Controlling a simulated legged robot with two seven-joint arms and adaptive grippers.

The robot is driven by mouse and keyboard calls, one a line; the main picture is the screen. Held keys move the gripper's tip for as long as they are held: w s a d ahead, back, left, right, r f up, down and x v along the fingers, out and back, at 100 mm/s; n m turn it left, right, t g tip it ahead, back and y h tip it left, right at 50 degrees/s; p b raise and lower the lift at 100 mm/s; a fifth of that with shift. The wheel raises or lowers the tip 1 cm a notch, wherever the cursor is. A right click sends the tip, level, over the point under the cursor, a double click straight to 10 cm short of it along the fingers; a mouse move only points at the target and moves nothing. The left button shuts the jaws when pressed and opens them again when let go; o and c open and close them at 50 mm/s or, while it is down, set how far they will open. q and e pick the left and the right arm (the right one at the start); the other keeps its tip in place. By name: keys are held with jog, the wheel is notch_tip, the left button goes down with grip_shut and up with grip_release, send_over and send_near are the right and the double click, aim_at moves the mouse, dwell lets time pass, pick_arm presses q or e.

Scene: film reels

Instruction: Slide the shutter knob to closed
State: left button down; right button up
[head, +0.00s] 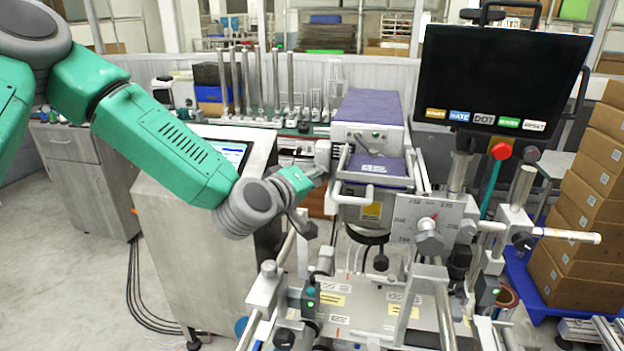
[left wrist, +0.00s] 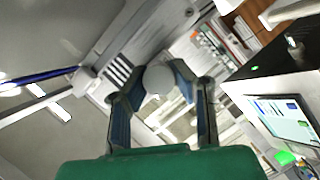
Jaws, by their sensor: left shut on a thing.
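My left gripper (head: 320,172) reaches in from the left to the near-left side of the grey and purple projector-like unit (head: 366,138). In the left wrist view its two dark fingers (left wrist: 160,88) are closed around a round pale grey knob (left wrist: 158,79), one finger on each side. A slotted grey housing (left wrist: 119,70) lies just beyond the fingers. My right gripper is not in view.
A grey cabinet (head: 185,235) with a small screen stands below my left arm. Cardboard boxes (head: 585,220) are stacked at the right.

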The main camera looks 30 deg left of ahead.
aim_at(316, 183)
pick_arm(q)
jog(key=c, duration=1.5)
grip_release()
jog(key=shift+s+d+f, duration=0.2)
jog(key=shift+d+f, duration=0.05)
jog(key=shift+f, duration=0.2)
jog(key=shift+c, duration=0.2)
jog(key=shift+o, duration=1.2)
jog(key=shift+w, duration=0.1)
jog(key=shift+w+d, duration=0.15)
jog(key=shift+d, duration=0.05)
jog(key=shift+r, duration=0.15)
jog(key=shift+s+r, duration=0.1)
jog(key=shift+s, duration=0.25)
jog(key=v, duration=0.6)
jog(key=shift+a, duration=0.3)
jog(key=shift+s+d, duration=0.25)
jog(key=shift+s, duration=0.05)
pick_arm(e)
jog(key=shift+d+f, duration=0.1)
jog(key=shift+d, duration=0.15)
pick_arm(q)
jog(key=shift+d, duration=0.1)
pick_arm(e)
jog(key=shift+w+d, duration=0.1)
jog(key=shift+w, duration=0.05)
